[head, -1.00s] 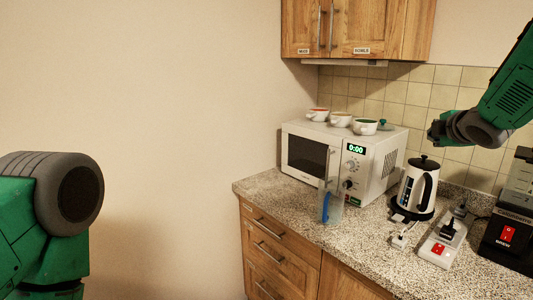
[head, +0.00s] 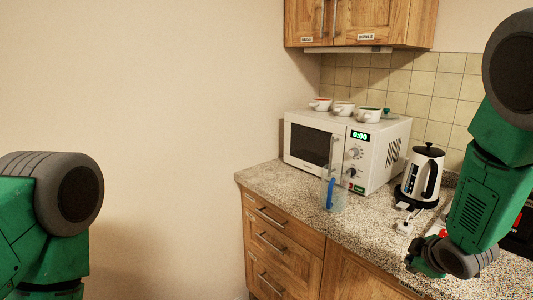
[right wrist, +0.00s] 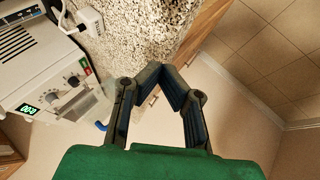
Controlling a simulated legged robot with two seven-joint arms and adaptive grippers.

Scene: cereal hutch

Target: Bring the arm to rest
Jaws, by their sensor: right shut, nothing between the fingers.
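My right gripper (head: 424,262) shows in the head view at the lower right, low over the front of the counter, at the end of my green right arm. In the right wrist view its two dark fingers (right wrist: 167,74) meet at the tips with nothing between them. They are seen against the counter edge and the floor. My left arm shows only as a green and grey part at the left edge of the head view; its gripper is out of view.
The speckled counter (head: 270,176) carries a white microwave (head: 318,141) with several bowls on top, a clear pitcher (head: 336,196) with a blue handle and a white kettle (head: 423,176). A wall cabinet (head: 360,22) hangs above. The left side is open before a bare wall.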

